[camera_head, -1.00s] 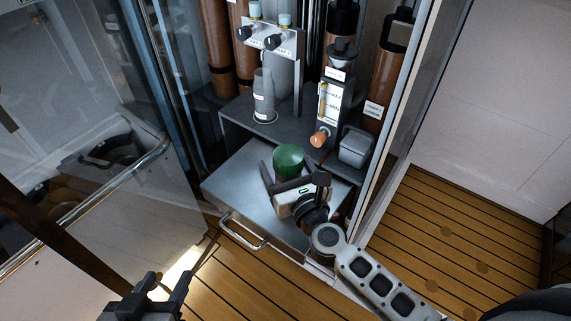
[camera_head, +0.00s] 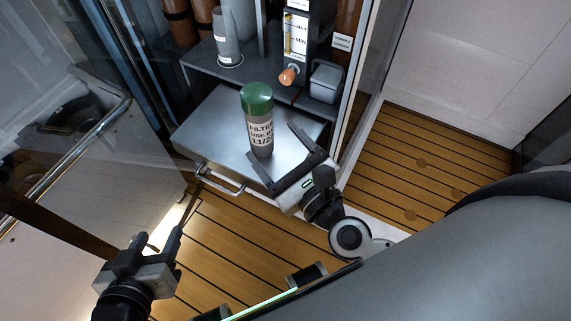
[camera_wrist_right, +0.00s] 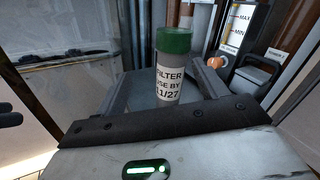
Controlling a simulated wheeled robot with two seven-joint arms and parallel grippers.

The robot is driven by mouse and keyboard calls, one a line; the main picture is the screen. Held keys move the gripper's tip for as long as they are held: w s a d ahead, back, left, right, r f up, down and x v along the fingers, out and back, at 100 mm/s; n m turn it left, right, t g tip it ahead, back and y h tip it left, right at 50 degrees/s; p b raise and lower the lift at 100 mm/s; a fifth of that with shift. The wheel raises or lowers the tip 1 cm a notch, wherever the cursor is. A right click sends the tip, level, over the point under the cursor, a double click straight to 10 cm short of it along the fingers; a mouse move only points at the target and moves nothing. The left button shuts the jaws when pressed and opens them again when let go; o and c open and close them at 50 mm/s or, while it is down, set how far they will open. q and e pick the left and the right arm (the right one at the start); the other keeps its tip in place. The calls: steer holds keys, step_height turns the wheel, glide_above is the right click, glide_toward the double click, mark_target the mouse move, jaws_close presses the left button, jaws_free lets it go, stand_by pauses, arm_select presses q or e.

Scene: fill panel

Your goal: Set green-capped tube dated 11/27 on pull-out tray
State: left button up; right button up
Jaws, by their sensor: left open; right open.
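The green-capped tube (camera_head: 259,125) stands upright on the pull-out tray (camera_head: 212,135). Its label reads "FILTER USE BY 11/27", clearest in the right wrist view (camera_wrist_right: 170,75). My right gripper (camera_head: 282,158) is open at the tube's front right; in the head view its fingers are apart from the tube. In the right wrist view the tube stands beyond the palm, between the spread fingers, with its lower end hidden by the palm bar. My left gripper (camera_head: 160,243) is open and empty at the lower left, away from the tray.
Behind the tray, a shelf holds a grey bottle (camera_head: 228,45), a gauge with an orange knob (camera_head: 289,76) and a lidded grey container (camera_head: 326,82). The tray's handle (camera_head: 221,180) faces front. A glass door (camera_head: 60,110) stands left. Tray space left of the tube is clear.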

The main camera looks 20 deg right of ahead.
steer(key=s+a+n+g+y, duration=0.3)
steer(key=a+n+y, duration=0.1)
steer(key=n, duration=1.5)
steer(key=s+d+f+n+g+h, duration=0.1)
steer(key=f+n+g, duration=0.1)
steer(key=n, duration=0.5)
steer(key=s+d+f+n+g+h, duration=0.1)
steer(key=d+f+n+g+h, duration=0.1)
steer(key=f+n, duration=0.2)
steer(key=n, duration=0.3)
steer(key=shift+f, duration=0.15)
steer(key=shift+d, duration=0.1)
